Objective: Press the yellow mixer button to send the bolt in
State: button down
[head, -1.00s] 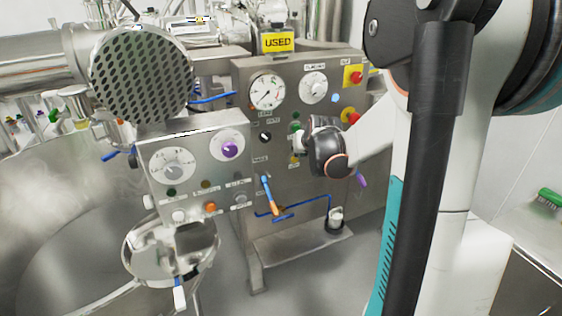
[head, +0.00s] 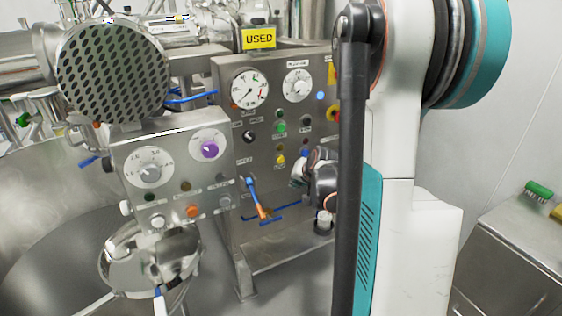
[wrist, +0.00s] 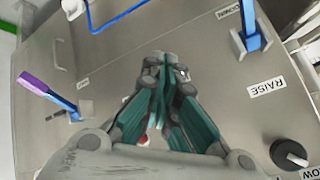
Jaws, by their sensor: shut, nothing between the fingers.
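The yellow button (head: 281,160) is a small round button on the upright steel control panel (head: 228,130) in the head view. It sits below a green button (head: 281,127), with a small label under it. My gripper (wrist: 172,62) is shut and empty in the wrist view, its teal-lined fingers together in front of the panel. In the head view my wrist is just right of and below the yellow button, apart from it in the picture; my fingertips cannot be made out there. The yellow button is not visible in the wrist view. No bolt can be made out.
A blue lever with an orange end (head: 258,202) juts out below the button. A smaller control box (head: 175,170) with dials stands at left, beside a large steel bowl (head: 40,215).

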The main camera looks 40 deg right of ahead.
jog(key=w+d, duration=0.2)
jog(key=w, duration=0.6)
jog(key=shift+w, duration=0.15)
dwell(1.4)
jog(key=shift+w, duration=0.25)
jog(key=shift+w+d, duration=0.15)
jog(key=shift+w, duration=0.25)
dwell(0.8)
jog(key=shift+s, duration=0.1)
jog(key=shift+s+a, duration=0.2)
jog(key=shift+s, duration=0.55)
jog(key=shift+s+a+b, duration=0.15)
jog(key=shift+s+a, duration=0.05)
jog(key=shift+s, duration=0.6)
jog(key=shift+s+a+b, duration=0.15)
jog(key=shift+s+a, duration=0.05)
jog(key=shift+s, duration=0.6)
jog(key=shift+s+a+b, duration=0.15)
jog(key=shift+s+a, duration=0.05)
jog(key=shift+s, duration=0.6)
dwell(0.5)
